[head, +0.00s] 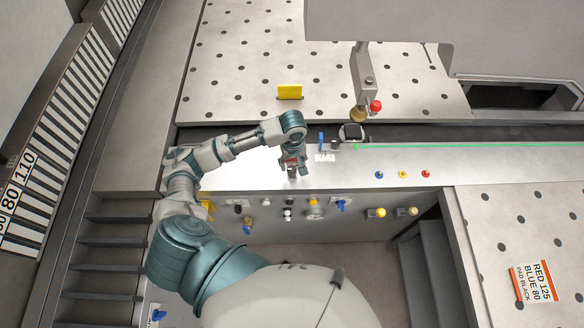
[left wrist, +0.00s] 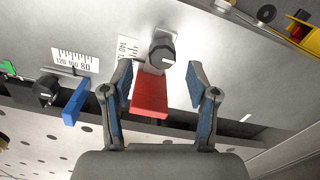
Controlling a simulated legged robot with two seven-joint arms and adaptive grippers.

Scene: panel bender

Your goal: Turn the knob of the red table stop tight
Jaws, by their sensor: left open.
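The red table stop (left wrist: 150,97) lies between my left gripper's fingers in the left wrist view, over a white scale partly covered by it. Its round black knob (left wrist: 162,55) with a white mark sits at the stop's far end, just past the fingertips. My left gripper (left wrist: 159,68) is open around the stop, with a gap on each side. In the head view my left gripper (head: 292,167) reaches down over the front strip and largely hides the red stop. My right gripper is not in view.
The blue stop (left wrist: 75,103) and its black knob (left wrist: 46,89) stand to the left in the wrist view, beside a scale. A yellow block (head: 290,92) stands on the perforated table. A card (head: 533,281) reads RED 125, BLUE 80, PAD BLACK. Several small knobs line the front panel.

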